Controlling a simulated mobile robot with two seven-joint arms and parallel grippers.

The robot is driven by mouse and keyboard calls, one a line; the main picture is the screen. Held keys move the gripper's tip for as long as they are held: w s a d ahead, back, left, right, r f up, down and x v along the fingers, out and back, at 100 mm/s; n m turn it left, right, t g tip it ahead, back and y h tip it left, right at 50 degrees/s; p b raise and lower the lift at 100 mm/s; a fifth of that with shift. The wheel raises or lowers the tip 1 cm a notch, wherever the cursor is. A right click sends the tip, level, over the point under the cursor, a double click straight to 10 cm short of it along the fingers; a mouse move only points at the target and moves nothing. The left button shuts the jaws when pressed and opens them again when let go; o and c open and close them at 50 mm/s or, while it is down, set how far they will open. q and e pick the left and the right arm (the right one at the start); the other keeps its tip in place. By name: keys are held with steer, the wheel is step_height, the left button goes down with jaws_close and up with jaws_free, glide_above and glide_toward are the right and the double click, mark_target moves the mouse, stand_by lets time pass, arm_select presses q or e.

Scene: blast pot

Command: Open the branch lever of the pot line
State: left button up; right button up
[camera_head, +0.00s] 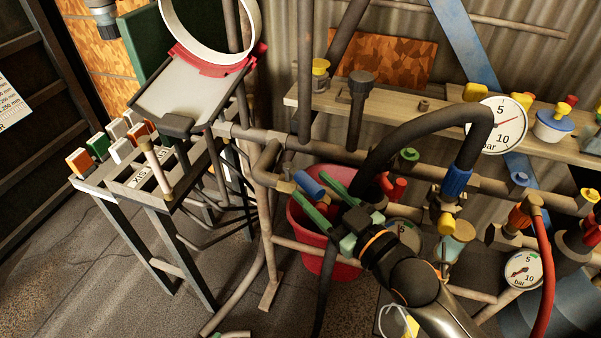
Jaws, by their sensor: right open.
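A lever with a blue grip (307,184) shows at the pipework near the middle of the head view; it appears to be the branch lever. My right gripper (312,188) comes in from the lower right. Its two green fingers are apart, with the blue grip showing between their tips. I cannot tell whether either finger touches it. The lever's base and pivot are hidden behind the fingers and gripper body.
A red bucket (295,222) stands behind the gripper. A thick black hose (405,128) arches above my right arm to a blue coupling (456,181). A pressure gauge (502,124) sits at right. A metal stand (150,225) is at left. Pipes crowd the middle.

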mark_target(299, 175)
steer(key=x, duration=0.5)
jaws_close()
stand_by(0.5)
stand_by(0.9)
